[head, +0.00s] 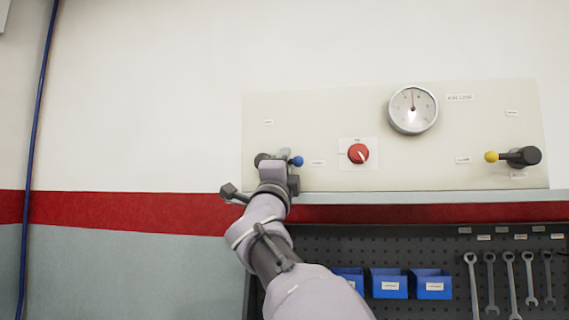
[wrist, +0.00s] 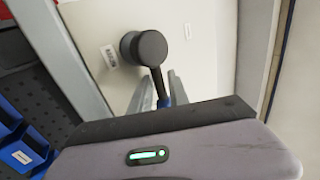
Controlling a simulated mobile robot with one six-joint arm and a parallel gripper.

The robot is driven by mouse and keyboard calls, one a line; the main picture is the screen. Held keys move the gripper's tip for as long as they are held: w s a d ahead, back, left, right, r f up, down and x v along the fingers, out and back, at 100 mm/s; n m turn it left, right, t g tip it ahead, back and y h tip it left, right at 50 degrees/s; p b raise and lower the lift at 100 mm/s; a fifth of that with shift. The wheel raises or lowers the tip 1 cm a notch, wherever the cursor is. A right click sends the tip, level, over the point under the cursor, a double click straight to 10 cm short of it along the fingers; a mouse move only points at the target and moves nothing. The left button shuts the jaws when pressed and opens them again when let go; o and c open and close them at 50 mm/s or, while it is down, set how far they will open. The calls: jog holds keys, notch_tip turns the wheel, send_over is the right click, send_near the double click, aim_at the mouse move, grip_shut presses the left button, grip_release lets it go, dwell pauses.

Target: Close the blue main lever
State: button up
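The blue main lever shows in the head view as a blue ball (head: 297,161) at the left part of the panel, its handle pointing right. Its dark hub (head: 261,158) is partly hidden behind my gripper (head: 284,156). In the wrist view the round dark hub (wrist: 150,47) has a thin stem running down to the blue knob (wrist: 164,103), which the gripper body partly hides. The two grey fingers of my gripper (wrist: 158,92) stand apart on either side of the stem and knob, with a gap visible at the left finger. Whether a finger touches the knob cannot be told.
The cream panel (head: 330,110) also carries a round gauge (head: 413,109), a red knob (head: 358,153) and a yellow-tipped lever (head: 491,156). A ledge (head: 420,197) runs beneath it. Below are blue bins (head: 389,283) and hanging wrenches (head: 511,285). The wall above is clear.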

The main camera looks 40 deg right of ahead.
jog(key=b+v, duration=0.3)
jog(key=v, duration=1.4)
jog(key=shift+s, duration=0.2)
jog(key=shift+a+f, duration=0.1)
jog(key=shift+f, duration=0.05)
